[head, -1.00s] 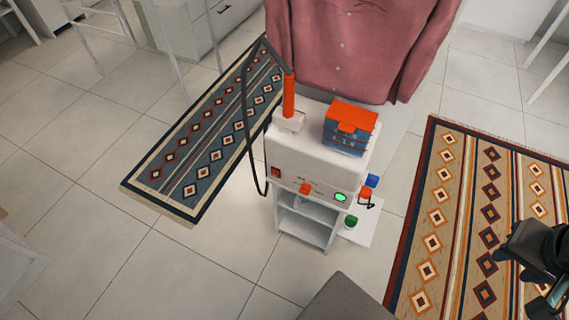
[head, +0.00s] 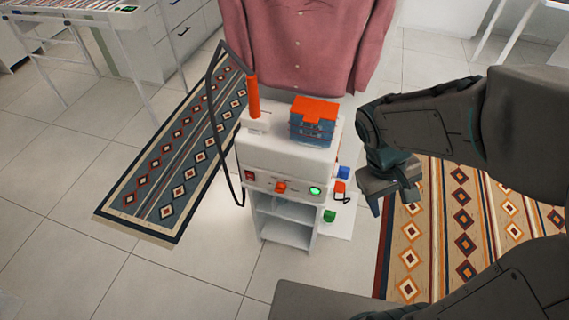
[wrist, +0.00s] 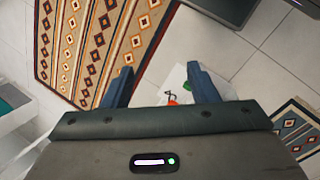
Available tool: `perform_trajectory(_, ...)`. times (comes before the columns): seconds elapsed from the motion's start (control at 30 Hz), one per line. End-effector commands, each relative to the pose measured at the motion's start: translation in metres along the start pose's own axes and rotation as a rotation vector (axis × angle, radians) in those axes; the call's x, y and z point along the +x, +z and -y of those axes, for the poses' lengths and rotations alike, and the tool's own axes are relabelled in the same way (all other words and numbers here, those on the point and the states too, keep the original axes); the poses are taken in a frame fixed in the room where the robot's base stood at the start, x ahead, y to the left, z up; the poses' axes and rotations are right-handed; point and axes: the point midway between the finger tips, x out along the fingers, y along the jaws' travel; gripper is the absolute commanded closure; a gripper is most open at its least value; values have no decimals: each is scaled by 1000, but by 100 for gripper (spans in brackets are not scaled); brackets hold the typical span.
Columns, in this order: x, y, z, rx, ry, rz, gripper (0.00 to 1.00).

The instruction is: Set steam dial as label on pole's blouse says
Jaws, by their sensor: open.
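The steam dial (head: 280,187) is an orange knob on the front panel of the white steam station (head: 284,158), between a red switch (head: 250,176) and a lit green button (head: 315,191). The pink blouse (head: 300,45) hangs behind the station; no label is readable on it from here. My gripper (head: 391,192) is to the right of the station, apart from it and from the dial. In the wrist view my gripper (wrist: 160,92) is open, with nothing between its two fingers.
A blue box with an orange lid (head: 314,121) and an orange steam handle (head: 253,97) with a dark hose stand on the station. Small blue, orange and green items (head: 330,216) sit at its right side. Patterned rugs (head: 178,165) lie on both sides. An ironing-board-like table (head: 75,10) is at upper left.

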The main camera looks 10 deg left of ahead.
Motion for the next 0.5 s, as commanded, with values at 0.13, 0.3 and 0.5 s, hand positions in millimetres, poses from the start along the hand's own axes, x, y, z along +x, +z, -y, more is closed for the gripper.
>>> perform_trajectory(0.13,30,-28,18,-226,150,114,47)
perform_trajectory(0.3,58,-60,40,-467,349,211,47)
perform_trajectory(0.5,87,-100,75,-748,620,292,47)
